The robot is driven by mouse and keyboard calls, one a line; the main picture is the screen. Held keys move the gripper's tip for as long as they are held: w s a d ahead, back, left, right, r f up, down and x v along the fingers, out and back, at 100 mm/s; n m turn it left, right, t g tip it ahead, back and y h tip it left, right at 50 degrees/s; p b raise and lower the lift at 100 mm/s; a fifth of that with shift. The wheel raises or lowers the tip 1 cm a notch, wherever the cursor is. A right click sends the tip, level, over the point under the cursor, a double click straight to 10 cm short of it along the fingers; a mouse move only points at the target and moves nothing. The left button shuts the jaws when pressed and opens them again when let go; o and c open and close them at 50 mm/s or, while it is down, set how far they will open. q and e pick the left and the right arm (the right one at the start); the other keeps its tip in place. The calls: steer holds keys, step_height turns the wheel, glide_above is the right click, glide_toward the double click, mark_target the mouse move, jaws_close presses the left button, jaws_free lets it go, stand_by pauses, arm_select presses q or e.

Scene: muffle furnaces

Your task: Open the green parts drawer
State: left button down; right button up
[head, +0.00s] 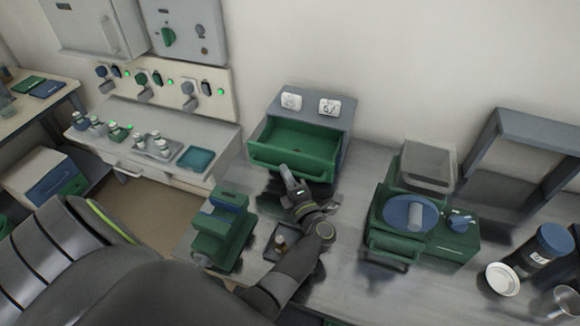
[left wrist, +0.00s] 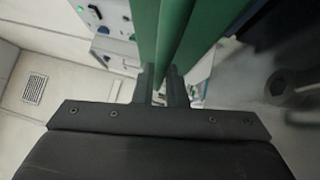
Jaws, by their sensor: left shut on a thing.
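The green parts drawer (head: 300,141) sits in a grey cabinet (head: 325,105) against the back wall. It stands pulled out toward me, and its inside shows from above and looks empty. My left gripper (head: 287,172) is at the drawer's front edge, shut on the drawer's handle. In the left wrist view the fingers (left wrist: 161,88) close around a long green part of the drawer (left wrist: 178,32). The exact contact is partly hidden by the fingers. My right gripper is not in view.
A green device (head: 222,228) stands left of my forearm, with a small dark tray (head: 282,243) close by. A green machine with a blue disc (head: 410,214) stands to the right. A grey frame (head: 525,135) and jars are farther right.

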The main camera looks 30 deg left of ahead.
arm_select(q)
steer(key=shift+w+a, duration=0.1)
steer(key=shift+w, duration=0.1)
steer(key=c, duration=1.5)
jaws_free()
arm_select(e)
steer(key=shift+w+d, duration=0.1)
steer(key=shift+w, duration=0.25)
arm_select(q)
steer(key=shift+r, duration=0.1)
